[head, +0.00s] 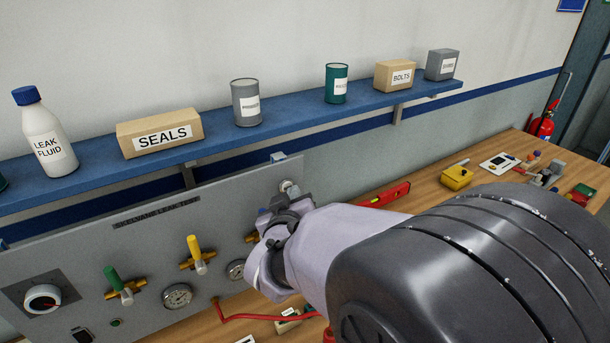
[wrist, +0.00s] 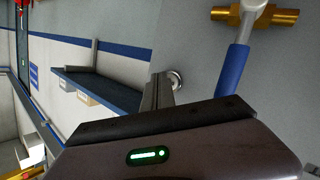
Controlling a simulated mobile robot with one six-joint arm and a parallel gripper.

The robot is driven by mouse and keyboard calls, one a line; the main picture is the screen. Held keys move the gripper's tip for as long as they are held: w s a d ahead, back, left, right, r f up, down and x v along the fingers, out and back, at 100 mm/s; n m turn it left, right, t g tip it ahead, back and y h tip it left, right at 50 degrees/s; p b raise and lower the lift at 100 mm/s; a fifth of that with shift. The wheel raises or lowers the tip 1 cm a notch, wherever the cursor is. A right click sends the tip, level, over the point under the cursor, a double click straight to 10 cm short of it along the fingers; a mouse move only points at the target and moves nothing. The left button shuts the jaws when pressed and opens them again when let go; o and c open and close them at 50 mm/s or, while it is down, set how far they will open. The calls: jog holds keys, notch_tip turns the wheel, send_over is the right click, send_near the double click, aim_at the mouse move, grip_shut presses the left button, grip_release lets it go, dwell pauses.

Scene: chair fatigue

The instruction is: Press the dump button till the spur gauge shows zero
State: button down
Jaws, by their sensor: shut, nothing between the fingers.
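The grey test panel (head: 75,250) stands below the shelf in the head view. My gripper (wrist: 160,90) is shut and empty, with its fingertips close to a round silver fitting (wrist: 177,81) on the panel. This may be the dump button, but no label is readable. Whether the tips touch it I cannot tell. In the head view my gripper (head: 283,205) is at the panel's upper right, partly hidden by my arm. Two gauges show, one at lower middle (head: 178,295) and one beside my wrist (head: 236,270). I cannot tell which is the spur gauge, and their needles are too small to read.
A blue-handled brass valve (wrist: 235,65) is beside the fingers. A yellow-handled valve (head: 196,255) and a green-handled valve (head: 116,282) stick out left of my wrist. The blue shelf (head: 290,131) holds boxes, cans and a bottle above. A red level (head: 386,195) lies on the bench.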

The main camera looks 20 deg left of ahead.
jog(key=shift+s+d, duration=0.4)
jog(key=shift+d, duration=0.1)
jog(key=shift+s+d+b, duration=0.9)
jog(key=shift+s+d, duration=0.7)
jog(key=shift+d, duration=0.3)
